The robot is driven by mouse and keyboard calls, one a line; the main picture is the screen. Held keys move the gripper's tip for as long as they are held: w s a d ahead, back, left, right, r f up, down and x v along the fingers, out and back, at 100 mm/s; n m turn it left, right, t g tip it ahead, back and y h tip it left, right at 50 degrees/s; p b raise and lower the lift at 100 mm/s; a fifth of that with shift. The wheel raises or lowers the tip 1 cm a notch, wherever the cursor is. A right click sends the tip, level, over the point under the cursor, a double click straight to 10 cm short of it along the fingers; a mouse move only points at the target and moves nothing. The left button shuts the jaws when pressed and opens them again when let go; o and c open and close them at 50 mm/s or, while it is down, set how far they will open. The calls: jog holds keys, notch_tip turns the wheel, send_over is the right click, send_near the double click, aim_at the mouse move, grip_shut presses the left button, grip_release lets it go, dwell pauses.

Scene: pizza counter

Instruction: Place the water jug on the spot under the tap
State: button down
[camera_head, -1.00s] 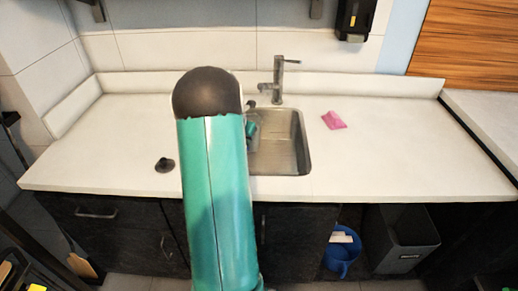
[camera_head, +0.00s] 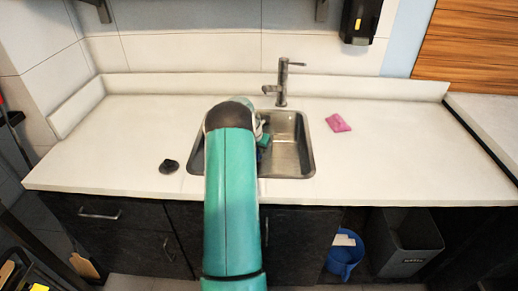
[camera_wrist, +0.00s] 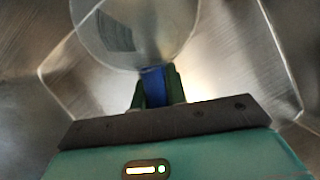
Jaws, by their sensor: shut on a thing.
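The water jug (camera_wrist: 135,30) shows in the wrist view as a clear round vessel at the top, cut off by the frame edge. My gripper (camera_wrist: 154,84) is shut on its blue handle (camera_wrist: 153,88). In the head view my gripper (camera_head: 263,143) is inside the left part of the sink (camera_head: 289,158), and the jug is mostly hidden behind my arm. The grey tap (camera_head: 282,82) stands at the sink's back edge, with its spout pointing left. I cannot tell whether the jug touches the sink floor.
A pink sponge (camera_head: 338,122) lies on the white counter (camera_head: 400,160) right of the sink. A dark round stopper (camera_head: 169,166) lies left of it. A blue bucket (camera_head: 344,256) and a grey bin (camera_head: 404,243) stand under the counter. A soap dispenser (camera_head: 360,20) hangs on the wall.

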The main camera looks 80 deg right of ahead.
jog(key=c, duration=1.4)
grip_release()
jog(key=v, duration=1.2)
jog(key=shift+r, duration=0.1)
